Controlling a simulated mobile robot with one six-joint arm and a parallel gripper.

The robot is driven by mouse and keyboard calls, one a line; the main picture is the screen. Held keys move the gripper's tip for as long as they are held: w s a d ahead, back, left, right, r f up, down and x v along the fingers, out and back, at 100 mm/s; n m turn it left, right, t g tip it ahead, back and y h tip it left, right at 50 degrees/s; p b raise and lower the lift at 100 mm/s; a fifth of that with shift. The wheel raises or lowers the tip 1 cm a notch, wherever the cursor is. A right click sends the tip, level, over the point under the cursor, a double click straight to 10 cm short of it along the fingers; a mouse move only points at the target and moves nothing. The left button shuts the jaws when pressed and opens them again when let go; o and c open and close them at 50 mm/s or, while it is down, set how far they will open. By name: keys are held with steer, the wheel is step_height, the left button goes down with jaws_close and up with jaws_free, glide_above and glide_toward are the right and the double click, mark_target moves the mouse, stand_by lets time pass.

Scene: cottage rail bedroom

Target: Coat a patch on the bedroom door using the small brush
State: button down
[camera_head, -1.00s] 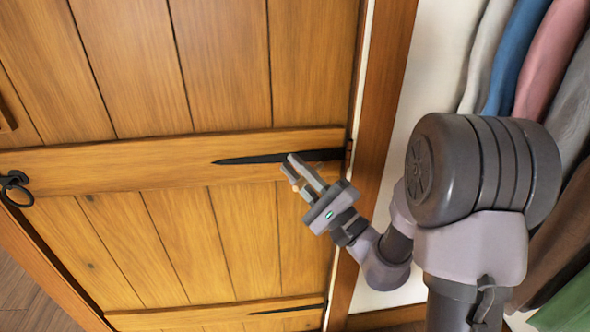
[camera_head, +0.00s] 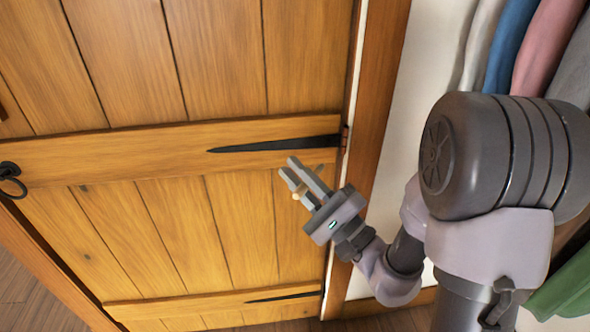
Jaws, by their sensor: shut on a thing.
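The wooden bedroom door (camera_head: 130,160) fills the left and middle of the view, with vertical planks, cross rails and black strap hinges. My gripper (camera_head: 302,180) is in front of the door's right side, just below the upper strap hinge (camera_head: 275,144). Its fingers are shut on a small, light tan thing (camera_head: 297,190), probably the small brush, of which only a little shows between the fingers. I cannot tell whether it touches the door. No distinct coated patch can be made out on the planks.
A black ring handle (camera_head: 10,178) is at the door's left edge. The wooden door frame (camera_head: 378,140) and a white wall (camera_head: 425,90) stand to the right. Hanging clothes (camera_head: 548,45) are at the upper right, close to my arm. Plank floor (camera_head: 30,275) shows at the lower left.

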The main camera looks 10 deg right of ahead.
steer(key=shift+w, duration=0.1)
stand_by(0.5)
steer(key=w+p, duration=0.2)
steer(key=w, duration=0.5)
steer(key=shift+w+p, duration=0.5)
steer(key=shift+w, duration=0.45)
stand_by(0.5)
steer(key=shift+d+b, duration=1.55)
steer(key=shift+d, duration=1.75)
steer(key=shift+a, duration=3.35)
steer(key=s, duration=0.9)
